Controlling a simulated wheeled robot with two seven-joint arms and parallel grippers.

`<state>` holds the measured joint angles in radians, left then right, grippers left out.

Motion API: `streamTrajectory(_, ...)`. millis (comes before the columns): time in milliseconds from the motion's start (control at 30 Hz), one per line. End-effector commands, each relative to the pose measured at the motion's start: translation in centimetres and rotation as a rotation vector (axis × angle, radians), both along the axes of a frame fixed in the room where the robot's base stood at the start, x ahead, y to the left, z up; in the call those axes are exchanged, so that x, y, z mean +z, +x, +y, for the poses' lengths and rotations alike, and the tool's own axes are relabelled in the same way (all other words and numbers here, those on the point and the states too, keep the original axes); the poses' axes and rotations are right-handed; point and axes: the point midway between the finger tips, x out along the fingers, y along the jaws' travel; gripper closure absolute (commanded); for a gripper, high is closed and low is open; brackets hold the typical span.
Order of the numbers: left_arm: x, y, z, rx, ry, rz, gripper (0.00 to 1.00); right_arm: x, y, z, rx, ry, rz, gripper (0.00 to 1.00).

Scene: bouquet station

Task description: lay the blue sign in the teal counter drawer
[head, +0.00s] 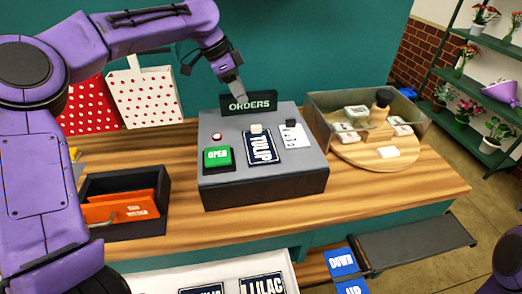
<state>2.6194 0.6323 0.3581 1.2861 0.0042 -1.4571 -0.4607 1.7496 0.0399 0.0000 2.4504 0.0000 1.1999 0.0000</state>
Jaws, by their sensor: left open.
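A dark blue sign reading TULIP (262,147) lies on the sloped top of a grey console (312,172). An open drawer (292,272) with pale walls juts from the teal counter at the bottom of the view. Several dark blue signs, one ending in LILAC (262,287), lie in it. Two brighter blue signs, DOWN (341,262) and UP (353,287), lie right of the drawer. My left gripper (230,86) is open, above the back of the console near the ORDERS plate, apart from the signs. My right gripper is out of view.
The console also carries a green OPEN button (217,158), a red button and a white card (294,136). A black tray (122,228) with orange folders stands left. A clear bin (368,110) and round wooden board (381,154) stand right. Bare wood lies in front.

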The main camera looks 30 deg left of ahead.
Motion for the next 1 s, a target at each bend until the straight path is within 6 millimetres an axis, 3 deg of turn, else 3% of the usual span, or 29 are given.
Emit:
streamTrajectory(33, -1.5, 0.1, -0.1, -0.002, 0.0, 0.0, 0.51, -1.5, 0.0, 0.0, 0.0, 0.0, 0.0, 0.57)
streamTrajectory(167, -2.7, 0.2, -0.3, -0.004, 0.001, 0.001, 0.51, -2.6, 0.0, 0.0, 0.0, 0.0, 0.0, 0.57)
streamTrajectory(800, -11.4, 2.6, -2.7, -0.005, 0.0, 0.005, 0.51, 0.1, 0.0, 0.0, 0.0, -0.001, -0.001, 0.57)
streamTrajectory(1000, -12.3, 2.8, -2.9, -0.004, 0.001, 0.001, 0.51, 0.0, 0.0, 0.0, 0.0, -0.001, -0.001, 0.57)
